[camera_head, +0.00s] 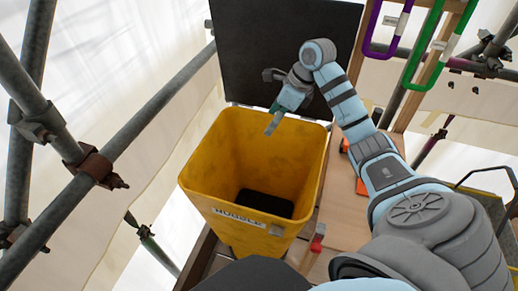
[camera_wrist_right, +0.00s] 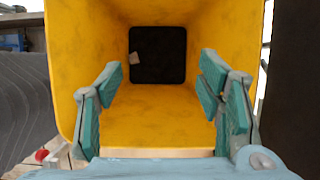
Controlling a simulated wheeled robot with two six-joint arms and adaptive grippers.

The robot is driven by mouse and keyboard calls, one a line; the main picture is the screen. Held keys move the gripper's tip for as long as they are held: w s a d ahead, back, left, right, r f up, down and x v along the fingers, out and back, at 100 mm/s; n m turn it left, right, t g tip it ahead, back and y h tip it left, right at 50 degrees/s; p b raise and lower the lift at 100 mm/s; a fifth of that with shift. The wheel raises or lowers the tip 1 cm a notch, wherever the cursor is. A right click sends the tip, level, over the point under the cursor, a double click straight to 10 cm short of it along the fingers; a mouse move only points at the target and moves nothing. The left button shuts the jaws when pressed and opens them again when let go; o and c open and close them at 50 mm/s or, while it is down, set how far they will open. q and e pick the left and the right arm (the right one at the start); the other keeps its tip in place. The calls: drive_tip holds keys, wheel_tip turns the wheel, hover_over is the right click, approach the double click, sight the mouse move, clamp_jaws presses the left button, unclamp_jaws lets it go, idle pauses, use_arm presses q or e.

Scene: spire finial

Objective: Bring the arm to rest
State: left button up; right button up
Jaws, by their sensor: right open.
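My right arm reaches in from the right of the head view and bends down over a yellow bin (camera_head: 215,190). My right gripper (camera_head: 273,118) hangs above the bin's far rim, pointing down. In the wrist view its teal fingers stand wide apart with nothing between them (camera_wrist_right: 160,105). The open yellow bin (camera_wrist_right: 110,25) lies beyond the fingers. Its floor is a dark square (camera_wrist_right: 160,70), and a small pale piece (camera_wrist_right: 135,59) lies there near one edge. My left gripper is not in view.
A black panel (camera_head: 250,50) stands behind the bin. Grey scaffold tubes (camera_head: 130,130) run along the left. An orange item (camera_head: 361,187) lies on the boards beside my arm.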

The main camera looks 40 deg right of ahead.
drive_tip(key=v, duration=0.5)
drive_tip(key=shift+s+r, duration=0.1)
drive_tip(key=shift+r, duration=0.1)
